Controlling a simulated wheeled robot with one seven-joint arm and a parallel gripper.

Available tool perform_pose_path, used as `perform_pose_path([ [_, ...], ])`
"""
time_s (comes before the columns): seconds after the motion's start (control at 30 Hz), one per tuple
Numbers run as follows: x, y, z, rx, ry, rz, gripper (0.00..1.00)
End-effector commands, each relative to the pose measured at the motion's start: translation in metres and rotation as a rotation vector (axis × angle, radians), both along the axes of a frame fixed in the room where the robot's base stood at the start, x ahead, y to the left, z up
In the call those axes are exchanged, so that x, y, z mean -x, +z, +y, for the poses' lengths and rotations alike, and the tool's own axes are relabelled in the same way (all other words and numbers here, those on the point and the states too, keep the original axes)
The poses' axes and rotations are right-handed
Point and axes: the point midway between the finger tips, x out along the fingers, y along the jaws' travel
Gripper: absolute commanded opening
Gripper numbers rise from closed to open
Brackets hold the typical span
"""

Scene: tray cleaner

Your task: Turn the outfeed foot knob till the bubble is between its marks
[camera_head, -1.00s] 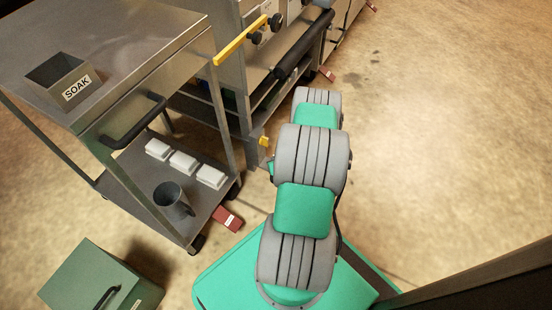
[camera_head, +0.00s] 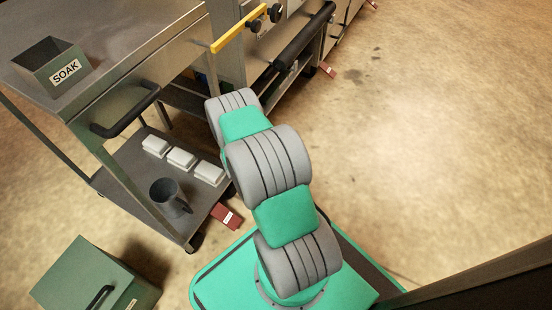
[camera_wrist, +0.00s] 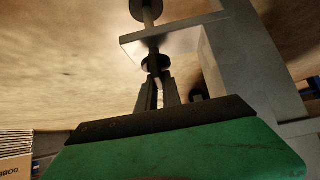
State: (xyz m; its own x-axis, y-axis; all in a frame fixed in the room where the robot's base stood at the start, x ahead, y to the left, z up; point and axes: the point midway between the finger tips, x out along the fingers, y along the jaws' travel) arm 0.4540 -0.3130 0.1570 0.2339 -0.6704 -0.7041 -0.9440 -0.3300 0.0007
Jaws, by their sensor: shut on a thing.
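In the wrist view my gripper (camera_wrist: 159,78) has its two dark fingers closed on a small dark round knob (camera_wrist: 155,62). The knob sits on a threaded stem beside a pale metal bracket plate (camera_wrist: 180,36). A dark disc foot (camera_wrist: 146,9) is at the other end of the stem, against the floor. I take this as the outfeed foot knob. In the head view my arm hides my gripper and the knob. I cannot make out the bubble or its marks in either view.
A steel cart with a SOAK bin (camera_head: 52,68), white blocks (camera_head: 181,158) and a grey mug (camera_head: 170,195) stands left. A red wedge (camera_head: 226,216) lies by its wheel. The machine has a yellow lever (camera_head: 238,34) and black bar (camera_head: 303,36). Floor (camera_head: 430,130) at right is clear.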

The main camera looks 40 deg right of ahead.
Motion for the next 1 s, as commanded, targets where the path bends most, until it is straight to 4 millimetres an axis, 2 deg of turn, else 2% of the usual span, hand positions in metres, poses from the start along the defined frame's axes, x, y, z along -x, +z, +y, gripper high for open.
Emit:
perform_pose_path([
  [0.3, -0.0001, -0.0033, 0.0020, -0.008, -0.088, -0.001, 0.00],
  [0.73, 0.0006, -0.0035, 0.0020, -0.010, -0.097, 0.001, 0.00],
  [0.77, 0.0007, -0.0036, 0.0019, -0.010, -0.097, 0.001, 0.11],
  [1.0, 0.0009, -0.0023, 0.0004, -0.006, -0.099, 0.000, 0.30],
])
